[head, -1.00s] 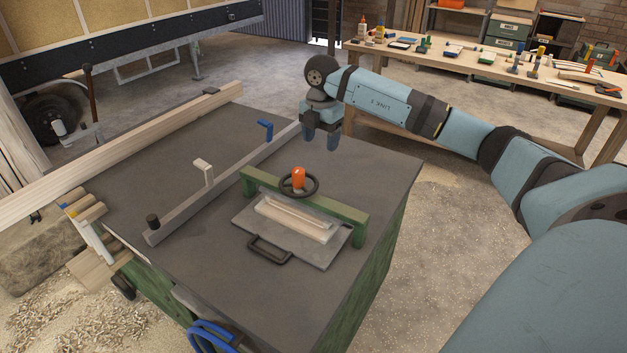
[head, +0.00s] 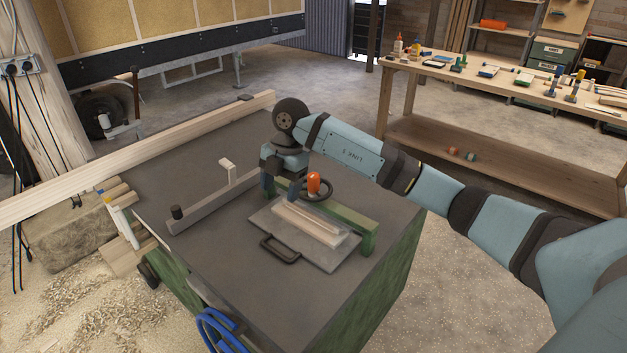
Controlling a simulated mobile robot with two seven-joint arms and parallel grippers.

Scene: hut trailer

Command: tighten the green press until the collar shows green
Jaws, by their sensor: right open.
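The green press (head: 355,222) is a low green bridge on the dark table. It carries a black handwheel (head: 327,192) and an orange collar (head: 314,182) at the wheel's centre. Under the bridge, a grey plate (head: 335,257) with a black handle holds a pale wooden piece (head: 303,224). My right gripper (head: 282,189) is open and points down at the bridge's left end, just left of the handwheel. It hides part of that end, and I cannot tell whether it touches the press. My left gripper is out of view.
A grey fence (head: 205,204) with a white lever (head: 228,167) lies left of the press. A long timber (head: 170,143) runs along the table's far left side. A workbench (head: 455,82) with tools stands at the back right. The front of the tabletop is clear.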

